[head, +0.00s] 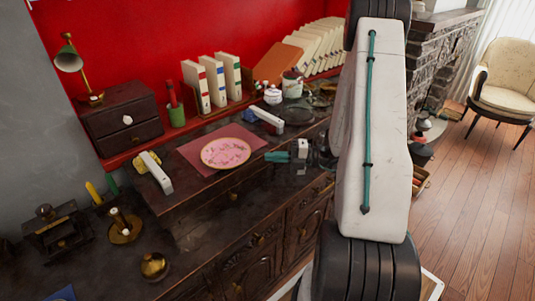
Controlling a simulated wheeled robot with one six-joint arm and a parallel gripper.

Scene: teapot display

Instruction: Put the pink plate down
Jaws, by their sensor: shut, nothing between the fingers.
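The pink plate (226,153) has a pale gold rim and a lighter pattern. It lies flat on a dull red mat (196,146) on the dark wooden desk. My gripper (268,157) shows small and teal just right of the plate, low over the desk. It is shut and empty, and looks apart from the plate's rim. My own arm hides the desk's right end.
White bars (157,174) and (268,117) lie left of and behind the mat. A small drawer box (122,120), white binders (213,82) and a white lidded pot (272,95) stand behind. Brass pieces (125,228) stand at front left. Open floor lies right.

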